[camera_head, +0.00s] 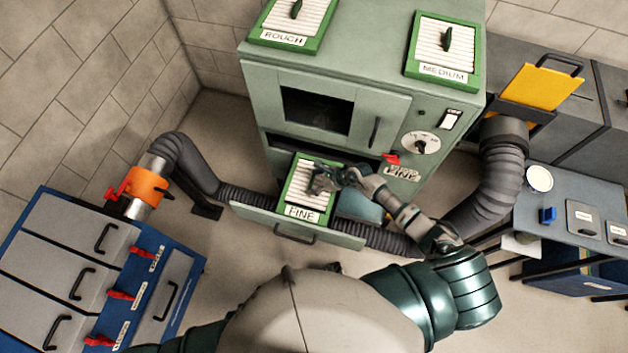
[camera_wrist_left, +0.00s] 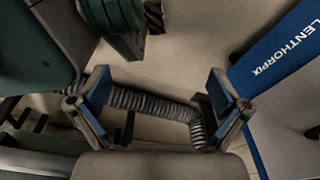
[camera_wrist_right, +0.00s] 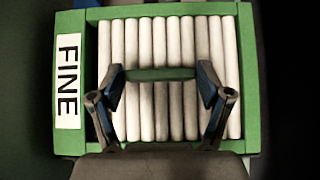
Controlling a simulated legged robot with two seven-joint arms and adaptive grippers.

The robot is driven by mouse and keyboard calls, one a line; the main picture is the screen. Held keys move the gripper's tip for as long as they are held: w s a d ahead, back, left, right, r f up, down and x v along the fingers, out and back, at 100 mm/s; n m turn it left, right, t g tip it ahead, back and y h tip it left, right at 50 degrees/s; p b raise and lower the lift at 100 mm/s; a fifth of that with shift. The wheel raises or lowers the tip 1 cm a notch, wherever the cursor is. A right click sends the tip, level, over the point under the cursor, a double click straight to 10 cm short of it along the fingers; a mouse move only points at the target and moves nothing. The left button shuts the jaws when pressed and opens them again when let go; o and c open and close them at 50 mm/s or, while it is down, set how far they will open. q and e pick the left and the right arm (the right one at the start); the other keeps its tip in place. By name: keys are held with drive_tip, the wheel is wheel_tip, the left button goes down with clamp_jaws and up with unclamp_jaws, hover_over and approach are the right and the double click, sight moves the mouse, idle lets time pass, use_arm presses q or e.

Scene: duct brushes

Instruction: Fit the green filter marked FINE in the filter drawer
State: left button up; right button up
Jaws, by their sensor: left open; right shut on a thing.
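The green filter marked FINE (camera_head: 298,198) has a green frame and white pleats. In the head view it is over the pulled-out filter drawer (camera_head: 283,232) of the green cabinet; whether it is fully seated I cannot tell. My right gripper (camera_head: 322,182) is shut on the filter's green handle. The right wrist view shows the fingers (camera_wrist_right: 160,92) at both ends of the handle and the FINE label (camera_wrist_right: 68,80) on the left. My left gripper (camera_wrist_left: 158,112) is open and empty, over the floor and a grey hose; it is not seen in the head view.
Filters marked ROUGH (camera_head: 292,22) and MEDIUM (camera_head: 443,50) lie on the cabinet top (camera_head: 350,62). Ribbed hoses (camera_head: 495,180) run on both sides. A blue-grey unit with red levers (camera_head: 120,295) stands at left, a table (camera_head: 575,205) at right.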

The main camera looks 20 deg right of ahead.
use_arm(q)
drive_tip(key=shift+w+d+r+b, duration=0.15)
drive_tip(key=shift+w+r+b, duration=0.2)
drive_tip(key=shift+w+r, duration=0.35)
drive_tip(key=shift+w+d+r+b, duration=0.1)
drive_tip(key=shift+w+r+b, duration=0.25)
drive_tip(key=shift+w+r, duration=0.35)
use_arm(e)
drive_tip(key=shift+f, duration=1)
use_arm(q)
drive_tip(key=shift+w, duration=0.2)
use_arm(e)
drive_tip(key=o, duration=1.4)
drive_tip(key=shift+c, duration=0.2)
use_arm(q)
drive_tip(key=shift+d+f, duration=0.1)
use_arm(e)
drive_tip(key=v, duration=1.2)
drive_tip(key=shift+d+f, duration=0.1)
